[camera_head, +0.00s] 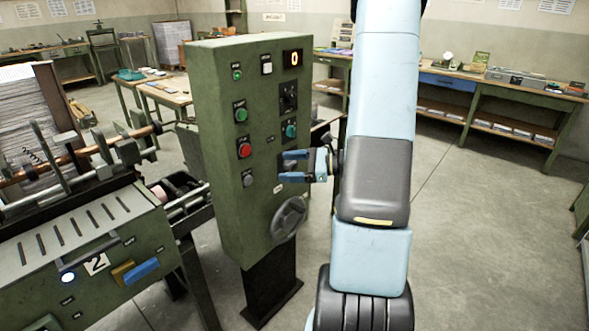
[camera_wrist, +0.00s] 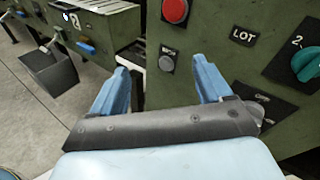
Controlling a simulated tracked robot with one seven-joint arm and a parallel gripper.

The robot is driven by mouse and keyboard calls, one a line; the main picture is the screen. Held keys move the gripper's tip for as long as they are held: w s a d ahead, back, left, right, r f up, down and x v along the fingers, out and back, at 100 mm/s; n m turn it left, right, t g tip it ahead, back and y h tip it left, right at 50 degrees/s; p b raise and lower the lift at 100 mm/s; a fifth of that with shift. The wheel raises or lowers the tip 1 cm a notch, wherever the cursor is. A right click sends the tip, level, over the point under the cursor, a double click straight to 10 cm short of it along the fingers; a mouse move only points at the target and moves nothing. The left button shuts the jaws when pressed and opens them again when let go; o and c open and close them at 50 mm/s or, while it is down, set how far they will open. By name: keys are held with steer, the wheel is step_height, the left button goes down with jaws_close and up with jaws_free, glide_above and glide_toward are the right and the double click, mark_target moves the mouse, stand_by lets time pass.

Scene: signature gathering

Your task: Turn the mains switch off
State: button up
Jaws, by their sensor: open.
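The green control cabinet (camera_head: 225,150) stands left of my arm. Its front carries a black switch (camera_head: 288,97) under a lit "0" display (camera_head: 292,59), and a teal knob (camera_head: 290,129) below that. The labels are too small to tell which part is the mains switch. My gripper (camera_head: 288,165) is open and empty at the cabinet's right side, below the teal knob and above the handwheel (camera_head: 289,218). In the wrist view, the blue fingers are spread towards the panel, with a grey button (camera_wrist: 167,62) between them and the teal knob (camera_wrist: 308,64) to the right.
Red (camera_head: 244,150) and green (camera_head: 241,115) buttons sit on the cabinet's left half. A green machine (camera_head: 85,245) with rollers stands close on the left. Workbenches (camera_head: 490,100) line the back wall. The floor to the right is clear.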

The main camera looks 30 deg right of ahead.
steer(key=d+f+m+t+h, duration=0.7)
steer(key=d+f+m, duration=0.25)
steer(key=d, duration=0.45)
glide_toward(290, 164)
steer(key=x, duration=0.5)
steer(key=f+x, duration=0.1)
steer(key=x, duration=0.2)
steer(key=shift+w+d, duration=0.1)
steer(key=shift+d, duration=0.3)
steer(key=shift+c, duration=0.2)
